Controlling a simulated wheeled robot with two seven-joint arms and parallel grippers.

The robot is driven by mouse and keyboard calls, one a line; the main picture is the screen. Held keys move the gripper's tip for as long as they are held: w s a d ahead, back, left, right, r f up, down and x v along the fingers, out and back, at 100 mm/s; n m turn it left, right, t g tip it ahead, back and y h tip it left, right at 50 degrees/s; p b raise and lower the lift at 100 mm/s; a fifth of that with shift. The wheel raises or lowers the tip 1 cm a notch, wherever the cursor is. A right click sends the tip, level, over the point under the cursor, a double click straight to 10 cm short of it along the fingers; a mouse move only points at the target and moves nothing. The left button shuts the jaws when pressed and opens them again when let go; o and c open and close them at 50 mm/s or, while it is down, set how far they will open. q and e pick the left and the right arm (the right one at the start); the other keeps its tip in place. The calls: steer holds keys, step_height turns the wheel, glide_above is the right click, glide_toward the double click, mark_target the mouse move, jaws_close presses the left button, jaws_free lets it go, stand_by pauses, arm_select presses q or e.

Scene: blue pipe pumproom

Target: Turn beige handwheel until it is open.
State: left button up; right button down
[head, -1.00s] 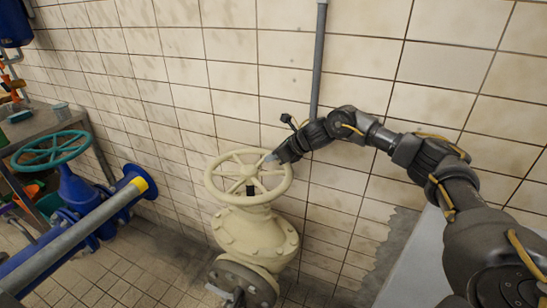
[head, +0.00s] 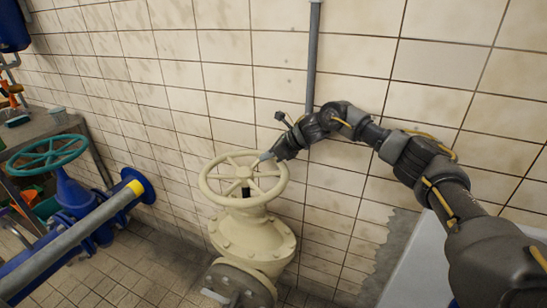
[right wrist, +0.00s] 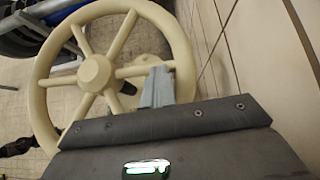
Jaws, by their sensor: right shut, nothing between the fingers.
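The beige handwheel (head: 243,180) sits on top of a beige valve body (head: 252,240) in the middle of the head view. Its rim, spokes and hub (right wrist: 95,73) fill much of the right wrist view. My right gripper (head: 266,156) is at the far right part of the wheel's rim. In the right wrist view its grey fingers (right wrist: 157,88) are shut with nothing between them and overlap the rim and a spoke end. Whether they touch the wheel cannot be told. My left gripper is not in view.
A tiled wall (head: 350,60) stands close behind the wheel, with a grey vertical pipe (head: 313,55) on it. A teal handwheel (head: 47,153) on a blue valve and a blue-grey pipe (head: 75,237) are at left. A light grey surface (head: 410,265) is at lower right.

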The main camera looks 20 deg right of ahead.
mark_target(256, 153)
steer(key=shift+w+a+f+b, duration=0.25)
steer(key=shift+w+b, duration=0.05)
steer(key=shift+w, duration=0.2)
steer(key=shift+w+a+f+b, duration=0.2)
steer(key=shift+w+b, duration=0.05)
steer(key=shift+w, duration=0.2)
steer(key=shift+w+a, duration=0.5)
steer(key=shift+w, duration=0.05)
steer(key=shift+w+a+r, duration=0.1)
steer(key=shift+w+a, duration=0.2)
stand_by(0.7)
steer(key=shift+r, duration=0.1)
